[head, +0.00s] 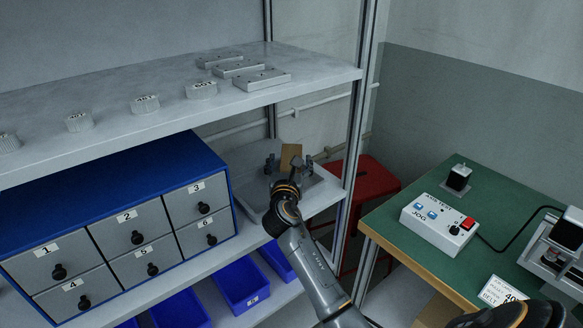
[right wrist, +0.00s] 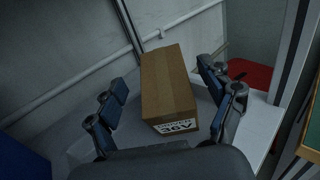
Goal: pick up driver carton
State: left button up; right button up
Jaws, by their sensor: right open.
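The driver carton is a small brown cardboard box (right wrist: 168,82) with a white printed label on its near end. In the head view only a part of the carton (head: 290,155) shows behind my right gripper (head: 288,166). In the right wrist view, the open fingers of my right gripper (right wrist: 165,100) are on either side of the carton, with a gap visible on both sides. My left gripper is not in view.
The blue cabinet (head: 113,203) with numbered drawers stands left of the carton. An upper shelf (head: 310,72) with metal parts overhangs. A shelf post (head: 356,130) stands at right, before a red stool (head: 369,180) and a green table (head: 440,262) with a control box (head: 438,225).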

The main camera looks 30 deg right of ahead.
aim_at(291, 154)
jog(key=x, duration=0.4)
jog(key=shift+d, duration=0.1)
jog(key=c, duration=1.5)
